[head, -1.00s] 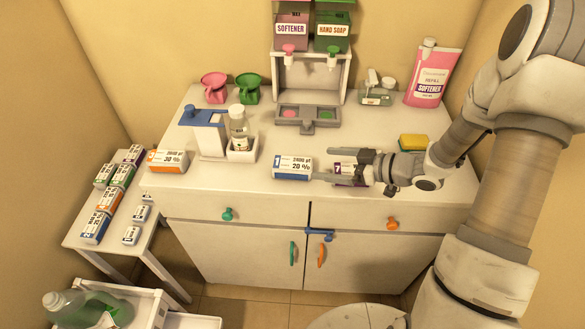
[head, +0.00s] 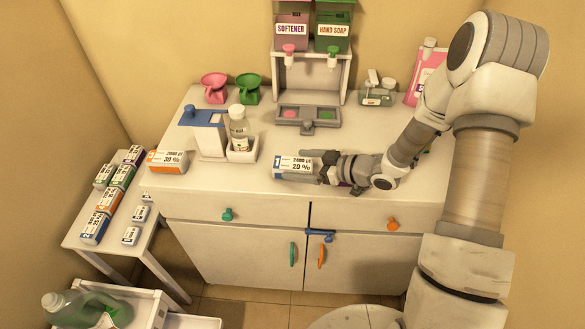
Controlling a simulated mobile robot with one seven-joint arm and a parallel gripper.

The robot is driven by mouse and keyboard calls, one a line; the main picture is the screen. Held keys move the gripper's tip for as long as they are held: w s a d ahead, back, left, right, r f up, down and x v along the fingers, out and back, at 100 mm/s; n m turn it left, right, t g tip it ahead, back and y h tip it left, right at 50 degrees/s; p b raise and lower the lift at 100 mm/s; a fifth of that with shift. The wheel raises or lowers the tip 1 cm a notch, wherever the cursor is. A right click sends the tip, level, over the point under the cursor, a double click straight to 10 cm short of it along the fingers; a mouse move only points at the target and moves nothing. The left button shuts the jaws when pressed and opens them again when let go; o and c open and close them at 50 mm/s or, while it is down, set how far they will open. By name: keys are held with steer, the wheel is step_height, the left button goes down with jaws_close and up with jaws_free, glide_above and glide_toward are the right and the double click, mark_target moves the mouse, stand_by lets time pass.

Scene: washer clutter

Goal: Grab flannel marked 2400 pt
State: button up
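The flannel pack marked 1, 2400 pt, 20 % (head: 292,163) is a white block with a blue end, lying on the front middle of the counter. My gripper (head: 303,166) comes in from the right with its fingers spread, one along the pack's far side and one along its near side. The near finger covers the pack's lower edge. I see no clear sign that the fingers press on the pack. A purple-marked pack is almost wholly hidden under my gripper.
An orange-marked pack (head: 167,161) lies at the counter's left edge. A blue-topped stand (head: 208,130) and a bottle (head: 239,128) stand left of my gripper. The dispenser (head: 312,75) is behind. A side table (head: 80,213) holds several packs. My arm hides the counter's right part.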

steer(key=c, duration=1.2)
